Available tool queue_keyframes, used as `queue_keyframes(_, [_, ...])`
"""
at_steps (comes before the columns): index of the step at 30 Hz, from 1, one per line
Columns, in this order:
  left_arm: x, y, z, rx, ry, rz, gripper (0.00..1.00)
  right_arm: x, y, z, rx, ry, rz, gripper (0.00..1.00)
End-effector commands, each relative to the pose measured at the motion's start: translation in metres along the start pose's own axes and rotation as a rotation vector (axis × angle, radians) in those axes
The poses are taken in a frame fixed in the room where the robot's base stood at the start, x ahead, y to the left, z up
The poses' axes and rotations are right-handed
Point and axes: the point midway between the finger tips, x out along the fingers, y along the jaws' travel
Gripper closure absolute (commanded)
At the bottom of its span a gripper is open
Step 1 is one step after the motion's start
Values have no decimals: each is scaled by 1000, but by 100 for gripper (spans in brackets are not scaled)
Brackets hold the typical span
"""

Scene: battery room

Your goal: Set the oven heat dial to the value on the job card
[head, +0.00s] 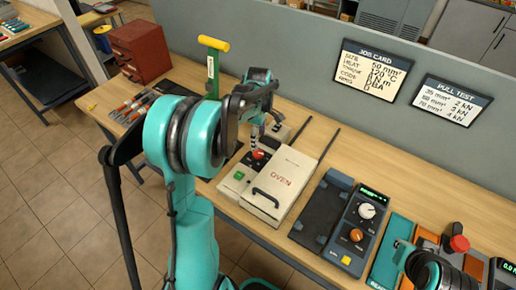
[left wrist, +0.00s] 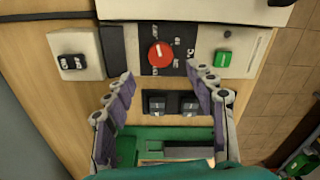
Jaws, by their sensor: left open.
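The cream oven (head: 290,170) stands on the bench with its lid shut. Its red heat dial (head: 258,154) also shows in the left wrist view (left wrist: 160,53), on a dark plate with white marks. The dial's white pointer points roughly up in that view; the scale figures are too small to read surely. The job card (head: 372,70) hangs on the grey partition and reads HEAT 120 °C. My left gripper (left wrist: 163,76) is open, its two fingers spread just short of the dial, not touching it. My right gripper's fingers do not show.
A green button (left wrist: 223,57) sits beside the dial, and a box with a black switch (left wrist: 75,62) on the other side. A yellow-handled tool (head: 213,60) stands behind my left arm. A dark press unit with knobs (head: 355,225) lies right of the oven.

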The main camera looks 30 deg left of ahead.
Motion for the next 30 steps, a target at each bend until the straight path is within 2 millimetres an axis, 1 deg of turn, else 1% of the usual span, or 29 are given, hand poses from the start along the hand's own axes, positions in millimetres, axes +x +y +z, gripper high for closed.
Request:
queue_keyframes(5, [20, 2, -3, -29, -1, -10, 44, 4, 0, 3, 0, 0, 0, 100])
queue_keyframes(12, [60, 2, -2, -26, -1, -8, 44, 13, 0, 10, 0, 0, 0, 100])
queue_keyframes(15, [72, 2, -2, -26, -1, -8, 44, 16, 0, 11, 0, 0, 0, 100])
queue_keyframes(20, [81, 2, -2, -25, -1, -8, 44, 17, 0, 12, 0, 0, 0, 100])
queue_keyframes(27, [81, 2, -2, -25, -1, -8, 44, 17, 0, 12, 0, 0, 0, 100])
queue_keyframes(28, [81, 2, -2, -25, -1, -8, 50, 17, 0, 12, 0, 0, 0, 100])
queue_keyframes(29, [81, 2, -2, -25, -1, -7, 57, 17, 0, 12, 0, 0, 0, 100])
queue_keyframes(30, [81, 2, -2, -25, -1, -7, 68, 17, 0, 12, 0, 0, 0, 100])
